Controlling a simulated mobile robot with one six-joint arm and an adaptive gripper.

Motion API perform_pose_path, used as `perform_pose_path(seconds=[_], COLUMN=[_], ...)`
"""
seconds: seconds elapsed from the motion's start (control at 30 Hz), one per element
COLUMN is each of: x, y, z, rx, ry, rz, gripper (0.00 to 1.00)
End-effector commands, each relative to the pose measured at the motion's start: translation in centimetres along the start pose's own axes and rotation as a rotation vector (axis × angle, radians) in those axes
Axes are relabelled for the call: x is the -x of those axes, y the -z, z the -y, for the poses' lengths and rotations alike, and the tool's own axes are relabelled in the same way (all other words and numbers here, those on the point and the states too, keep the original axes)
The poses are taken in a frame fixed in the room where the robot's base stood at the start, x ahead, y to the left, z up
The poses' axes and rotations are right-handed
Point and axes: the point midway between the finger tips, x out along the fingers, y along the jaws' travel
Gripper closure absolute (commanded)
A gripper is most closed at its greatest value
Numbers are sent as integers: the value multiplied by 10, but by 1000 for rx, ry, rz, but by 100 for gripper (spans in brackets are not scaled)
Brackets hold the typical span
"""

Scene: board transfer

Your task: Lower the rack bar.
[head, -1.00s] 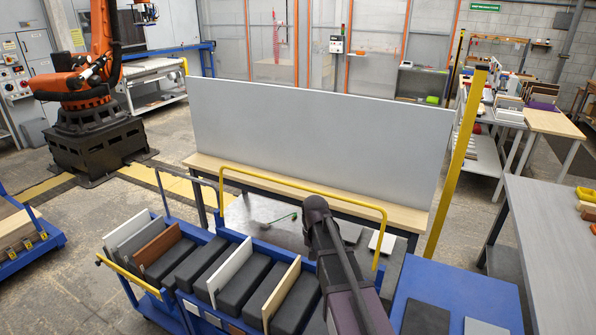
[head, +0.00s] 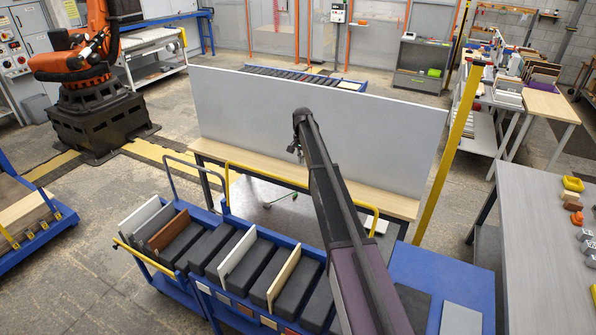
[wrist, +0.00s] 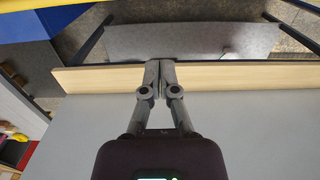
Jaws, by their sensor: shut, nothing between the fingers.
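The yellow rack bar (head: 262,178) stands raised as a hoop over the back of the blue rack (head: 207,277) in the head view. My arm crosses in front of its right part and hides some of it. My gripper (head: 299,156) is beyond the bar, in front of the tall grey panel. The wrist view shows its two fingers (wrist: 160,66) together, with nothing between them. They are apart from the bar, over the wooden ledge at the panel's foot. I cannot tell whether they touch the ledge or panel.
The grey panel (head: 230,110) stands on a wooden-topped table (head: 385,203) behind the rack. Dark blocks and upright boards fill the rack. A yellow post (head: 450,150) rises at the panel's right end. A grey table (head: 545,220) stands at the right. An orange robot (head: 95,70) is at the back left.

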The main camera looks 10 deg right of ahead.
Motion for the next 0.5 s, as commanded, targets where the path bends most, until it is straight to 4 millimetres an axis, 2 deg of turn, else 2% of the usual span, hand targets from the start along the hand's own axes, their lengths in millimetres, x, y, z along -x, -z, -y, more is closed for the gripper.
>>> perform_pose_path(seconds=[0.1, 0.5], x=[7, 6], y=[10, 11], z=[6, 5], rx=[-15, -19], ry=[0, 0], rz=[1, 1], gripper=[100, 100])
